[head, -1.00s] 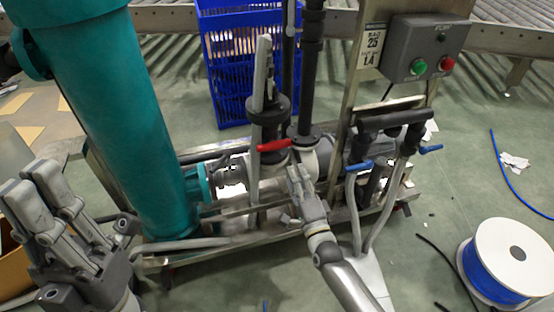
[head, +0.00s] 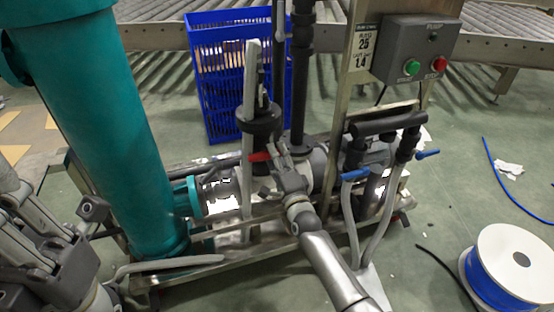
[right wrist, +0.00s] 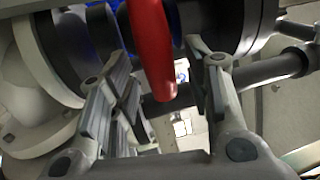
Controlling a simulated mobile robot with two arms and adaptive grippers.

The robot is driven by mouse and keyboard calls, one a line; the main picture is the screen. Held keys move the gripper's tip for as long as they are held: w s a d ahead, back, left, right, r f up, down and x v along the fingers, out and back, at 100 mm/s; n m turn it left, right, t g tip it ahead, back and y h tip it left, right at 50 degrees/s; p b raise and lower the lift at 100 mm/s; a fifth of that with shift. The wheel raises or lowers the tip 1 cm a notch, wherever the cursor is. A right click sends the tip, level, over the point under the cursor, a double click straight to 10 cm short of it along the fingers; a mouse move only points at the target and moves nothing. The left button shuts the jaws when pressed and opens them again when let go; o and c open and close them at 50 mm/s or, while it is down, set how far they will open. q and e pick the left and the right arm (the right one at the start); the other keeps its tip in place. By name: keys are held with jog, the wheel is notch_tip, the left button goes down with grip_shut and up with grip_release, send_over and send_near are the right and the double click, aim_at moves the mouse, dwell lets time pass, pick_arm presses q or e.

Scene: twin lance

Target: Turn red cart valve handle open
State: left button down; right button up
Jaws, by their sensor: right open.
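Gaps show on both sides of the handle, and I see no firm contact. My left gripper (head: 30,225) is at the left edge, partly cut off and away from the valve; its finger opening is unclear.
A teal cylinder (head: 105,130) stands left of the valve. Blue-handled hoses (head: 356,174) and a grey control box (head: 412,50) are to the right. A blue crate (head: 225,80) and a roller conveyor (head: 160,40) are behind. A blue cable spool (head: 515,265) stands at lower right.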

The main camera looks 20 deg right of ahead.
jog(key=shift+c, duration=0.2)
grip_shut()
